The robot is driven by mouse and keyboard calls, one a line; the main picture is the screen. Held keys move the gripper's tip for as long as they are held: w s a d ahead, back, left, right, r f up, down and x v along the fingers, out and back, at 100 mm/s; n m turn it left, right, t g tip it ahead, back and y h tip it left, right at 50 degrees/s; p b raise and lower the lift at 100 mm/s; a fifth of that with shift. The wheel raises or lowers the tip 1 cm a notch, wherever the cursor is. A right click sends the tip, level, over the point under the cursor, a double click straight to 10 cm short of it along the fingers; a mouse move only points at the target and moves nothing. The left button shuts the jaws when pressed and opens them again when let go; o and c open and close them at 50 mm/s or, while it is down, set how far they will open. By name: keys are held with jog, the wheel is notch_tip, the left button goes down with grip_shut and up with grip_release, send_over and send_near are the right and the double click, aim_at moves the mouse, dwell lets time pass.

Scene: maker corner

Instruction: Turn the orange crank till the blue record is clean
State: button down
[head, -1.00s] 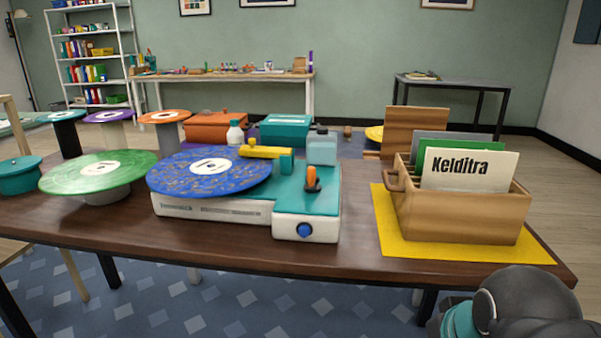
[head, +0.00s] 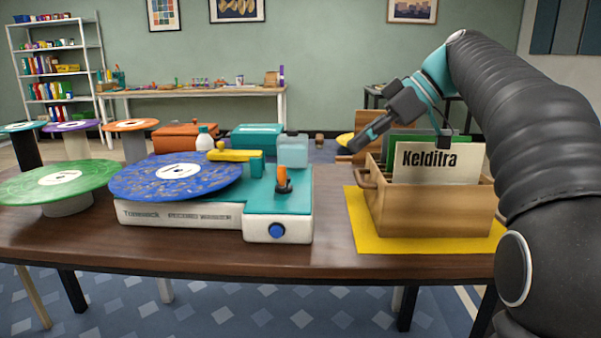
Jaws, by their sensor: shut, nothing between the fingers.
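The orange crank (head: 282,178) stands upright on a dark base at the right end of the teal-topped record washer (head: 262,196). The blue record (head: 140,184) lies flat on the washer's left part, with brownish specks over its surface and a white label. A yellow arm (head: 235,155) reaches over the record's back edge. My gripper (head: 360,142) is raised to the right of the crank, above the back left of the wooden crate. It is shut and empty, clear of the crank.
The wooden crate (head: 430,210) with record sleeves stands on a yellow mat (head: 430,245). A green record (head: 35,186) sits on a stand at left. A clear bottle (head: 292,150) stands behind the crank. The tabletop in front of the washer is clear.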

jog(key=n+b, duration=0.1)
jog(key=b, duration=0.1)
send_near(286, 183)
notch_tip(286, 183, down, 3)
jog(key=a, duration=0.3)
jog(key=shift+s+a+r+p, duration=0.1)
jog(key=shift+s+a+p, duration=0.1)
jog(key=shift+p, duration=0.1)
jog(key=shift+w+a, duration=0.1)
jog(key=shift+a, duration=0.35)
jog(key=shift+d+m, duration=0.1)
jog(key=shift+m, duration=0.2)
